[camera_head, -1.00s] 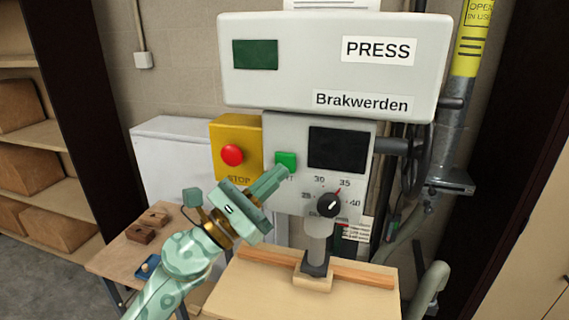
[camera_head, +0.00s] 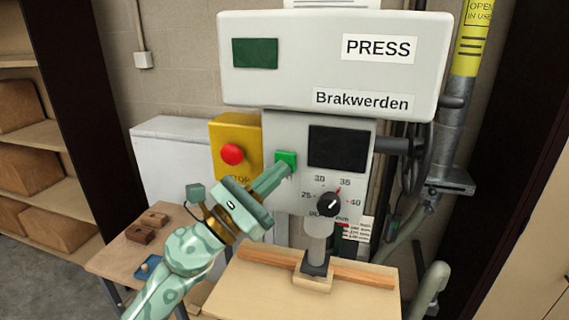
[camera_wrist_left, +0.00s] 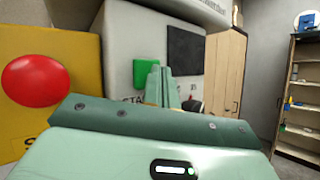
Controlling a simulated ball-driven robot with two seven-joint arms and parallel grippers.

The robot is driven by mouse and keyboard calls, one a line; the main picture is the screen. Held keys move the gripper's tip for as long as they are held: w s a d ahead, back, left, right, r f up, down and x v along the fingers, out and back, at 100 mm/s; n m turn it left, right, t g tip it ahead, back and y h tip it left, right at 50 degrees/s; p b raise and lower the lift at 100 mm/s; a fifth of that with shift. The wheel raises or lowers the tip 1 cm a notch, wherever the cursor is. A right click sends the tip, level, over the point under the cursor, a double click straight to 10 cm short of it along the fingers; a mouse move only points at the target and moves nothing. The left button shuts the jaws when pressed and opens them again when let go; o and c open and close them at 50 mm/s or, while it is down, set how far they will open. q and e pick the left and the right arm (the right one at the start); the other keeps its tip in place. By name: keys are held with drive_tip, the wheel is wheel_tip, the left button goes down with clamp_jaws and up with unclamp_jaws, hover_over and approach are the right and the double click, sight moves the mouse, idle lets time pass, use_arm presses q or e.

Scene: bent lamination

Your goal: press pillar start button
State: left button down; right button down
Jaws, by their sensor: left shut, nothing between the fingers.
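The green start button (camera_head: 286,159) is on the grey control panel of the press (camera_head: 392,185), left of a dark screen. It also shows in the left wrist view (camera_wrist_left: 147,73), left of my fingertips. My left gripper (camera_head: 286,168) is shut and empty, with its fingertips at the lower edge of the button in the head view. I cannot tell whether they touch it. The fingers (camera_wrist_left: 162,85) show pressed together in the left wrist view. My right gripper is not in view.
A red stop button (camera_head: 232,154) sits on a yellow box (camera_head: 221,128) just left of the panel. A black knob (camera_head: 329,204) is below the screen. Under it, a ram stands over a wooden block on the press table (camera_head: 262,281). A small table (camera_head: 113,257) holds brown blocks.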

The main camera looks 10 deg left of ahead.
use_arm(q)
drive_tip(key=shift+w, duration=0.45)
idle(0.7)
drive_tip(key=shift+s, duration=0.9)
drive_tip(key=s+p, duration=0.1)
drive_tip(key=s, duration=0.4)
drive_tip(key=shift+a, duration=0.15)
idle(0.6)
